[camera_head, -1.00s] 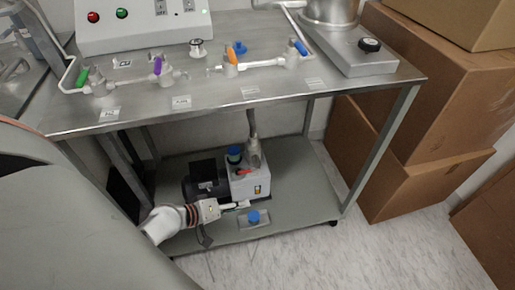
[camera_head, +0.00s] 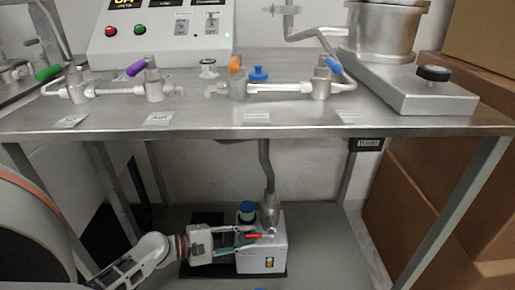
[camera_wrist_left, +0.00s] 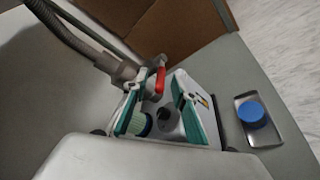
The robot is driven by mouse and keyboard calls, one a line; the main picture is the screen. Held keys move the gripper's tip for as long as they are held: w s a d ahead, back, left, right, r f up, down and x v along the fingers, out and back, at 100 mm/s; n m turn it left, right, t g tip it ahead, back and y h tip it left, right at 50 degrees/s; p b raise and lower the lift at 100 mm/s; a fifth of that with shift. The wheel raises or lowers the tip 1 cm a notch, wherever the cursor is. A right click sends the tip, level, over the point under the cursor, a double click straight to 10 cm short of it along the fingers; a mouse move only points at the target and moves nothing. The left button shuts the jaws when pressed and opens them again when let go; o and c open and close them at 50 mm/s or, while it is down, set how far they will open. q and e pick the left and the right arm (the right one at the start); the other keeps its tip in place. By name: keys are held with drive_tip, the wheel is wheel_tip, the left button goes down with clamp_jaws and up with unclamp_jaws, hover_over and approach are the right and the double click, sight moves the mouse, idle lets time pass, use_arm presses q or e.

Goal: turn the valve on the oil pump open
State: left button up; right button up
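The oil pump (camera_head: 262,258) is a light grey box with a dark motor on the lower shelf. Its red valve handle (camera_head: 259,236) sits on top, beside the metal pipe fitting (camera_head: 270,215). In the left wrist view the red handle (camera_wrist_left: 160,80) shows near the fingertips, closer to the left one. My left gripper (camera_head: 250,236) reaches in from the left over the pump's top. Its teal-edged fingers are apart in the wrist view (camera_wrist_left: 160,85), and I cannot tell whether either touches the handle. My right gripper is out of view.
A corrugated hose (camera_wrist_left: 65,30) runs to the fitting. The steel tabletop (camera_head: 200,125) lies above the arm. A blue-capped metal plate (camera_wrist_left: 252,113) lies beside the pump; cardboard boxes (camera_head: 430,200) stand at right.

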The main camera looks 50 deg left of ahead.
sight(256, 236)
use_arm(q)
drive_tip(key=shift+x, duration=1.7)
drive_tip(key=shift+f, duration=0.1)
clamp_jaws()
drive_tip(key=shift+f, duration=0.15)
drive_tip(key=shift+f+n+t+h, duration=0.5)
drive_tip(key=shift+t+h, duration=0.1)
drive_tip(key=shift+t, duration=0.4)
drive_tip(key=shift+w+d+f+n+t+h, duration=0.15)
drive_tip(key=shift+f+n+t+h, duration=0.15)
drive_tip(key=shift+t, duration=0.65)
drive_tip(key=shift+w+d+f+n+t+h, duration=0.15)
drive_tip(key=shift+f+n+t, duration=0.25)
drive_tip(key=shift+t, duration=0.55)
